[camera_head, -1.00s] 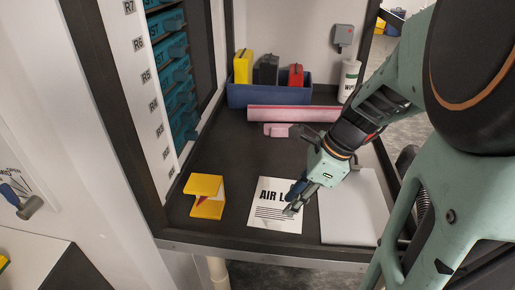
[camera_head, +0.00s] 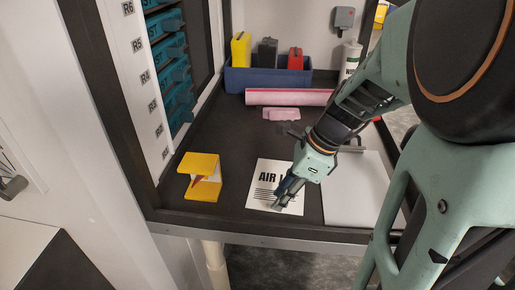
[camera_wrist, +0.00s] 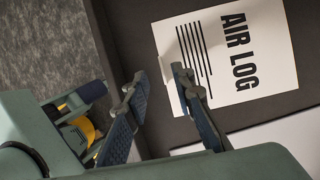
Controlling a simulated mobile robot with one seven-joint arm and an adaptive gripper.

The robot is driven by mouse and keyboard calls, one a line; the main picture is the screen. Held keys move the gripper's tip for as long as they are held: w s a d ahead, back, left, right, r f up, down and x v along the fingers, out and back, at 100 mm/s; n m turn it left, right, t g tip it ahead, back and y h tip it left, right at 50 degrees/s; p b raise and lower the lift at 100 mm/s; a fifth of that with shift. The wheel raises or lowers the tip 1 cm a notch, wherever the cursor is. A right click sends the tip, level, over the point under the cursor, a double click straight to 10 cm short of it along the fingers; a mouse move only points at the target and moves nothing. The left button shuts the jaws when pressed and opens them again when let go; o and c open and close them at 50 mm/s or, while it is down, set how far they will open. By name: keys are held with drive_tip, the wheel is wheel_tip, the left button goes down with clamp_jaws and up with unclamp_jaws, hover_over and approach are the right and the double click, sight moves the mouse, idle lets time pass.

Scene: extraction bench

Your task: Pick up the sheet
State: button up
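The sheet (camera_head: 265,172) is white paper printed "AIR LOG" with lines of text, lying flat on the dark bench near its front edge. It also shows in the wrist view (camera_wrist: 228,80). My gripper (camera_head: 279,206) is over the sheet's front part and hides some of the print. In the wrist view my gripper (camera_wrist: 160,76) is open, with nothing between its two fingers. One finger overlaps the sheet's edge in the picture; the other is over the dark bench. I cannot tell whether a fingertip touches the paper.
A yellow block-like holder (camera_head: 202,190) stands left of the sheet. A pale flat panel or case (camera_head: 358,192) lies close on its right. Behind are a pink roll (camera_head: 285,97), pink pieces (camera_head: 281,114) and a blue bin (camera_head: 262,80). The bench's front rim (camera_head: 260,236) is close.

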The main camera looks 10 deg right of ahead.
drive_tip(key=f, duration=0.1)
drive_tip(key=b, duration=0.1)
drive_tip(key=f, duration=0.1)
drive_tip(key=shift+w+a+f+b, duration=0.15)
drive_tip(key=shift+w+f+b, duration=0.1)
drive_tip(key=shift+f+b, duration=0.15)
drive_tip(key=shift+w+a+f+b, duration=0.1)
drive_tip(key=shift+a+f+b, duration=0.15)
drive_tip(key=shift+f+b, duration=0.2)
drive_tip(key=shift+r, duration=0.15)
clamp_jaws()
